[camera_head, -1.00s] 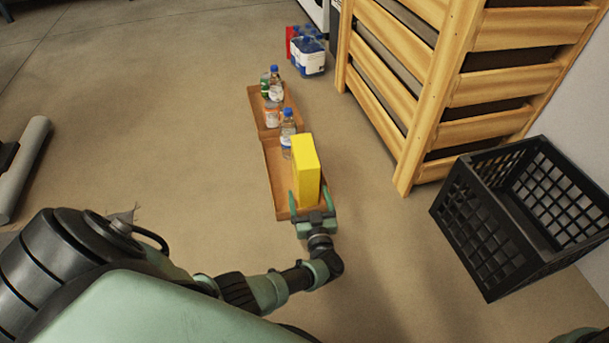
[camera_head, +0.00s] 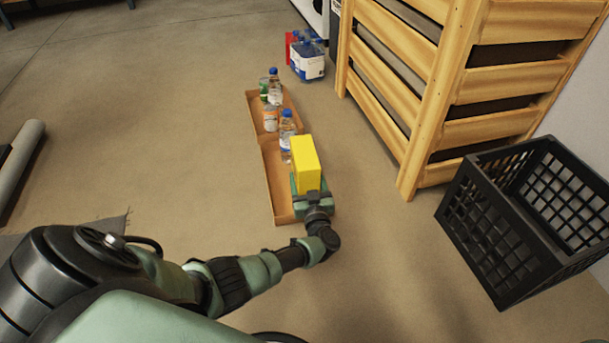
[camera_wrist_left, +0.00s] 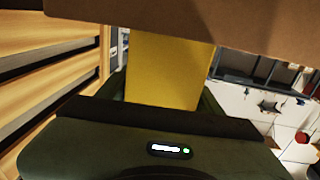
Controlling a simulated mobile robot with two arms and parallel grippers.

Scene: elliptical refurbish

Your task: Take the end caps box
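A yellow box (camera_head: 304,165) stands upright at the near end of a brown open tray (camera_head: 283,208) on the floor. My left gripper (camera_head: 309,188) is at the near side of the box, low down, with a finger on each side of it. In the left wrist view the yellow box (camera_wrist_left: 165,75) fills the space between the fingers, close to the palm. Whether the fingers press on it is not clear. The box's lower part is hidden by the gripper. No label is readable on the box. My right gripper is not in view.
A clear bottle with a blue cap (camera_head: 286,135) stands just behind the box. A second tray (camera_head: 257,121) behind holds more bottles. A wooden slatted crate (camera_head: 420,140) and a black basket (camera_head: 466,232) stand to the right.

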